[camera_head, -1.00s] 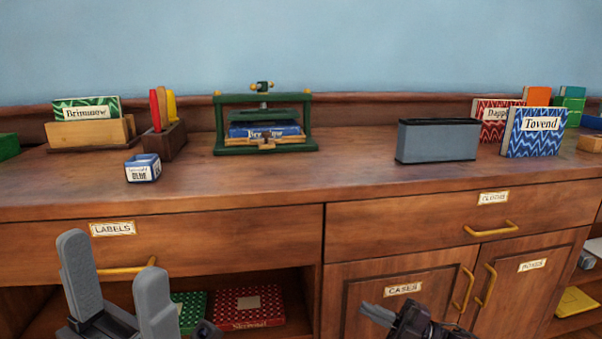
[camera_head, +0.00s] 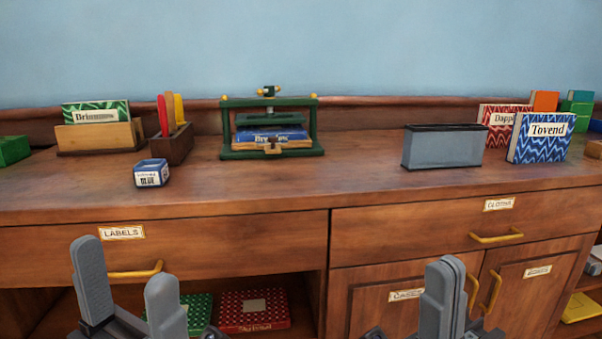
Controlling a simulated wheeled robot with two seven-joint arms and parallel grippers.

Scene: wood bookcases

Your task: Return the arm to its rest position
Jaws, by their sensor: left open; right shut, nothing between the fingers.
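My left gripper (camera_head: 127,285) is at the lower left, in front of the drawer labelled LABELS (camera_head: 180,248). Its two grey fingers stand upright and apart, with nothing between them. My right gripper (camera_head: 444,295) is at the lower right, in front of the cabinet door labelled CASES (camera_head: 372,305). Its fingers point up and are pressed together, with nothing held. The wrists are cut off by the bottom edge of the view.
The counter (camera_head: 350,178) above holds a green press (camera_head: 227,130) with a blue book (camera_head: 270,135), a grey box (camera_head: 442,150), a small blue box (camera_head: 151,174) and patterned books (camera_head: 540,140). Yellow handles (camera_head: 497,237) stick out. Red and green books (camera_head: 252,318) lie on a lower shelf.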

